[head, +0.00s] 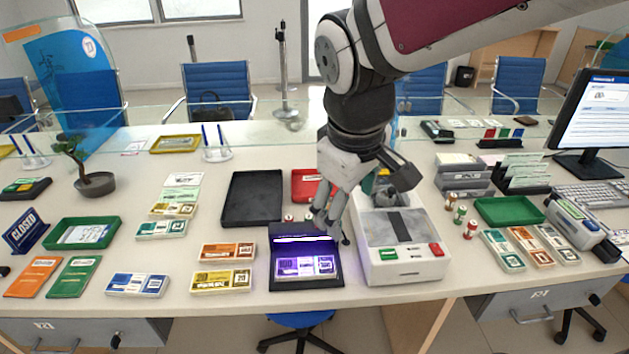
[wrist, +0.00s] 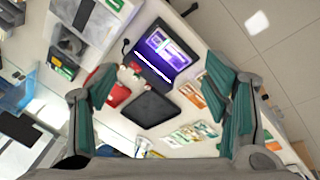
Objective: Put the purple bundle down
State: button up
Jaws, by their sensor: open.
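The purple bundle (head: 306,267) lies flat on the bed of a dark detector (head: 285,283), lit by its violet lamp. It also shows in the wrist view (wrist: 162,42), at the top centre, inside the glowing detector. My gripper (head: 345,205) is above the counter, behind and above the detector, beside the white counting machine. In the wrist view my gripper (wrist: 162,88) has its two green-padded fingers wide apart with nothing between them. The gripper is apart from the bundle.
The white counting machine (head: 405,268) stands close at the detector's right. A black tray (head: 253,198) and a red tray (head: 305,184) lie behind it. Orange (head: 228,251) and yellow (head: 222,279) bundles lie at its left. A glass screen runs behind.

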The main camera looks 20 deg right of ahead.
jog(key=s+r+m+t, duration=0.1)
jog(key=s+m, duration=0.1)
jog(key=s, duration=0.3)
jog(key=s+a+r+m+y, duration=0.1)
jog(key=s+m, duration=0.1)
jog(key=s, duration=0.2)
jog(key=shift+s+a+r+m+t+y, duration=0.15)
jog(key=shift+s+r+m+t+y, duration=0.15)
jog(key=shift+s+m+t, duration=0.1)
